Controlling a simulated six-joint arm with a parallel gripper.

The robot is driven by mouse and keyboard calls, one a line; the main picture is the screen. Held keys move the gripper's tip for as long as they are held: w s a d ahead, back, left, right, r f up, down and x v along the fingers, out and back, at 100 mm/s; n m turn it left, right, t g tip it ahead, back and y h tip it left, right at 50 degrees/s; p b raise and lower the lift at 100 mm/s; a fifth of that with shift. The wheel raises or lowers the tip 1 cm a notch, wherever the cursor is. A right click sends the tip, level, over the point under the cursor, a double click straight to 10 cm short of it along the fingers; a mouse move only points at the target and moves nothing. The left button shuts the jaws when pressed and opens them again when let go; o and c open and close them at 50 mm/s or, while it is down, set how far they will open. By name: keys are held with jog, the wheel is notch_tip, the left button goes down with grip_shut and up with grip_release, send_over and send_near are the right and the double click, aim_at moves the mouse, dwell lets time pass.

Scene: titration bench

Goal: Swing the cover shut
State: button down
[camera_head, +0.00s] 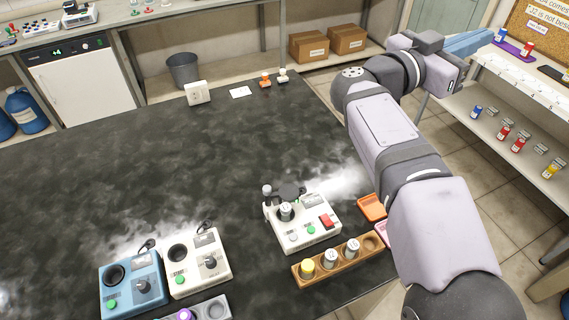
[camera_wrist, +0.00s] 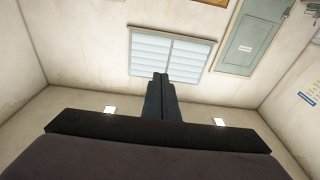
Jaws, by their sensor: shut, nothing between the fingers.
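My wrist is raised at the upper right, well away from the instrument.
A wooden rack (camera_head: 307,271) with several vials stands in front of the instrument, and an orange tray (camera_head: 371,208) is at its right. A blue device (camera_head: 133,287) and a white knob device (camera_head: 198,265) stand at the left.

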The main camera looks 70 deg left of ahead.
jog(key=s+a+f+n+g+y, duration=0.1)
jog(key=a+f+n+g+y, duration=0.2)
jog(key=a+n+y, duration=0.55)
jog(key=n+g, duration=1.3)
jog(key=g, duration=0.6)
send_over(284, 186)
jog(key=d, duration=0.3)
notch_tip(284, 186, down, 27)
jog(key=shift+w+a+m+h+p, duration=0.1)
jog(key=shift+w+m+h+p, duration=0.25)
jog(key=shift+w+h, duration=0.1)
jog(key=shift+a, duration=0.1)
jog(key=p+x, duration=0.5)
jog(key=x, duration=0.5)
jog(key=shift+w+d+f, duration=0.15)
jog(key=shift+w+d, duration=0.1)
jog(key=shift+d, duration=0.7)
jog(key=shift+w+d+f, duration=0.1)
jog(key=shift+w+d, duration=0.1)
jog(key=shift+d, duration=0.75)
